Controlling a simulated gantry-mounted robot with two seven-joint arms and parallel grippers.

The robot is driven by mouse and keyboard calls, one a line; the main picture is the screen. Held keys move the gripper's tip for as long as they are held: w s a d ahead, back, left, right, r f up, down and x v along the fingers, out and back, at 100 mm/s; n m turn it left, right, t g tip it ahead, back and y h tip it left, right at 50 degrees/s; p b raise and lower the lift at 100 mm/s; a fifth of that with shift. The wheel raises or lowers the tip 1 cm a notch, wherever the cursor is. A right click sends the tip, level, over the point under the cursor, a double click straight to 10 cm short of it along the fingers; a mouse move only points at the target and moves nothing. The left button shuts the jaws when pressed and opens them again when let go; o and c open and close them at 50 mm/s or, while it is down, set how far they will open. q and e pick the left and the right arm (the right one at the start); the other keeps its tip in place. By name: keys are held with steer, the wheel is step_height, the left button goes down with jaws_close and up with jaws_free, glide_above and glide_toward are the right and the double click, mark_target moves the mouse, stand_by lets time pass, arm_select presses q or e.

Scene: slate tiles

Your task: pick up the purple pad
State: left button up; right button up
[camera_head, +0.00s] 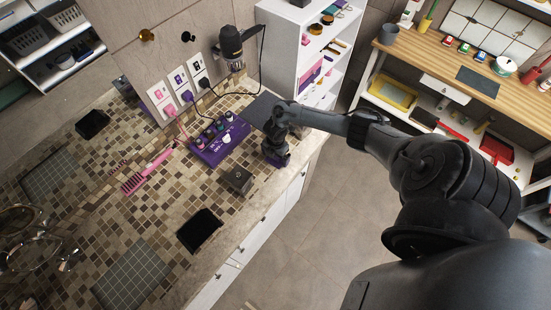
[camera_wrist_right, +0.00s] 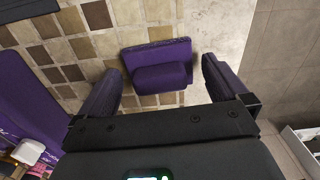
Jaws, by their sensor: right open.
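The purple pad (camera_wrist_right: 158,53) lies on the mosaic tile counter in the right wrist view, near the counter's edge. A raised block stands out on its near side. My right gripper (camera_wrist_right: 161,77) is open, its two dark purple fingers to the left and right of the pad, apart from it. In the head view my right gripper (camera_head: 276,157) points down at the counter's front edge and largely hides the pad. My left gripper is not in view.
A purple box with several knobs (camera_head: 220,138) lies left of my right gripper. A small dark cube (camera_head: 237,180) and a black pad (camera_head: 200,230) are nearer along the edge. A pink comb (camera_head: 147,171) and wall sockets (camera_head: 180,84) with cords are further back. A dark sheet (camera_head: 262,108) lies behind the gripper.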

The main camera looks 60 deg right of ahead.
steer(key=c, duration=1)
steer(key=shift+r, duration=0.8)
step_height(320, 180, up, 3)
steer(key=shift+f, duration=0.15)
steer(key=s+d+r, duration=0.1)
steer(key=s+r, duration=0.5)
steer(key=s, duration=0.5)
steer(key=shift+s+d+r+p, duration=0.25)
steer(key=shift+s+r+p, duration=0.05)
steer(key=shift+r+p, duration=0.1)
